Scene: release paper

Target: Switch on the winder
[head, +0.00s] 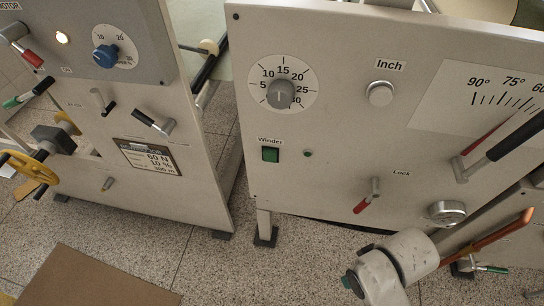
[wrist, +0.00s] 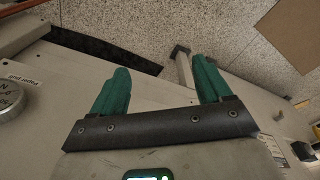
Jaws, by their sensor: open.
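The winder switch (head: 270,154) is a green square rocker in a dark frame on the grey front panel (head: 330,120), under the label "Winder". A small dark green round lamp (head: 308,153) sits just right of it and looks unlit. My gripper (wrist: 160,68) shows in the wrist view with two green fingers apart and nothing between them. In the head view only part of my arm (head: 405,262) shows at the lower right, below the panel. The switch is not visible in the wrist view. Whether the switch is pressed is too small to tell.
Around the switch are a grey dial (head: 281,94), a round Inch button (head: 380,93), a red-tipped Lock lever (head: 367,196) and a gauge (head: 445,213). A black-handled lever (head: 510,138) sticks out at right. The left machine (head: 120,130) stands across a gap. A brown mat (head: 85,278) lies on the floor.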

